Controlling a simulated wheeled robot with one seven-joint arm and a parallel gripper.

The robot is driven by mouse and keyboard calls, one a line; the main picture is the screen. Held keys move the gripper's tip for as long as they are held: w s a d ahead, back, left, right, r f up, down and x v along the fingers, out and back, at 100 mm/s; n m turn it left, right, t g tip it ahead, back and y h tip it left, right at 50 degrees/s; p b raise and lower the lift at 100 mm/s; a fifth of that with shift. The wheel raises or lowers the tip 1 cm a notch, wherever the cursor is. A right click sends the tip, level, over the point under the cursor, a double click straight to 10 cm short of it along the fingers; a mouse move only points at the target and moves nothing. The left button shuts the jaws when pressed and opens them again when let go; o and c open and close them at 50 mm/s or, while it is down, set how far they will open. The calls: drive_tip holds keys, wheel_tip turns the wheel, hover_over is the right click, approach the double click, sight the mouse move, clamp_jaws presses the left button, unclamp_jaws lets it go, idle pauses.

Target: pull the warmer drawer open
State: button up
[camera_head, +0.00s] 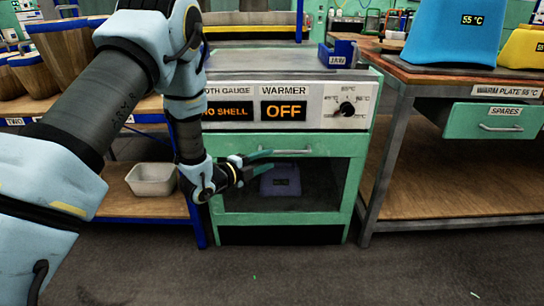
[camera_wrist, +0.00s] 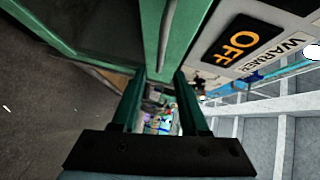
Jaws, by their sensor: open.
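The warmer (camera_head: 292,101) is a green-framed unit with a white control panel reading OFF. Its drawer front (camera_head: 335,147) is green, sits flush under the panel and looks shut. A thin grey bar handle (camera_head: 290,151) runs across it; the handle also shows in the wrist view (camera_wrist: 167,35). My gripper (camera_head: 270,162) is in front of the drawer's left half, fingers pointing right, close to the handle's left end. Its two green fingers are apart with nothing between them in the wrist view (camera_wrist: 160,76). I cannot tell whether a finger touches the handle.
A dark opening below the drawer front holds a purple item (camera_head: 280,181). A wooden bench (camera_head: 445,76) with a SPARES drawer (camera_head: 490,121) stands at right. A blue-framed shelf at left bears a pale bin (camera_head: 151,179). The floor (camera_head: 300,272) in front is clear.

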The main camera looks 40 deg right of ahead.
sight(287, 152)
drive_tip(key=d, duration=0.6)
drive_tip(key=d+f, duration=0.1)
drive_tip(key=d, duration=0.2)
drive_tip(key=shift+w+d+f+b, duration=0.1)
drive_tip(key=shift+w+d+b, duration=0.2)
drive_tip(key=shift+w, duration=0.1)
clamp_jaws()
idle(0.9)
